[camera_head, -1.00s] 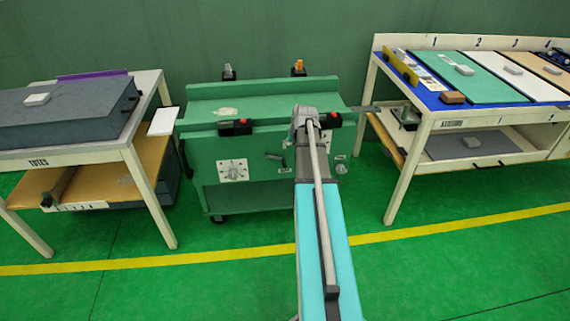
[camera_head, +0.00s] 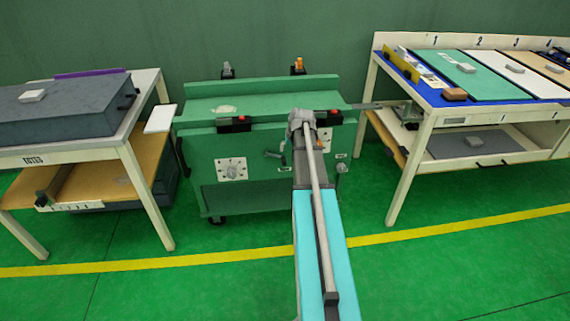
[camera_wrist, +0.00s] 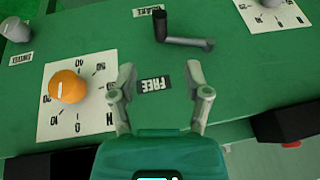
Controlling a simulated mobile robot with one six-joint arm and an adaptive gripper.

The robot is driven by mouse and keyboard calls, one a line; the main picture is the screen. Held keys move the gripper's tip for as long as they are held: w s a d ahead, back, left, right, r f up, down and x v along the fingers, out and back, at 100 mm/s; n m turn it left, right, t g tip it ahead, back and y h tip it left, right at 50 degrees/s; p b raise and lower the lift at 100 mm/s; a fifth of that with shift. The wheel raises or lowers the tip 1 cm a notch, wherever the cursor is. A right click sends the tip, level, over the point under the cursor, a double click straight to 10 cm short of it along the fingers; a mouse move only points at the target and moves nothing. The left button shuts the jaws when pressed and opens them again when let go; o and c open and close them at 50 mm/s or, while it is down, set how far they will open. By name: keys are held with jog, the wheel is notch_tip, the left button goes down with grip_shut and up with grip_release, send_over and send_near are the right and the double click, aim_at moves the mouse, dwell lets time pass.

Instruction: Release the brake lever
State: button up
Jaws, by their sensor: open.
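The brake lever (camera_wrist: 185,40) is a dark pivot post with a grey handle on the green panel, in the wrist view's upper middle. Its handle points right in that view. In the head view the lever (camera_head: 272,155) shows small on the front of the green machine (camera_head: 245,190). My gripper (camera_wrist: 160,75) is open and empty, its two fingers apart. The lever lies beyond the fingertips, not between them. A label reading FREE (camera_wrist: 155,84) shows between the fingers, and another label (camera_wrist: 148,10) is partly cut off beside the lever's post. In the head view my arm hides the fingers.
An orange knob (camera_wrist: 68,87) on a white dial plate sits left of my fingers. A grey knob (camera_wrist: 15,29) and black blocks at the lower right (camera_wrist: 285,125) are near. Tables stand left (camera_head: 140,85) and right (camera_head: 425,130) of the machine.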

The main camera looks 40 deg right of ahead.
aim_at(284, 160)
jog(key=shift+b+x, duration=4.05)
jog(key=shift+x, duration=0.7)
grip_shut()
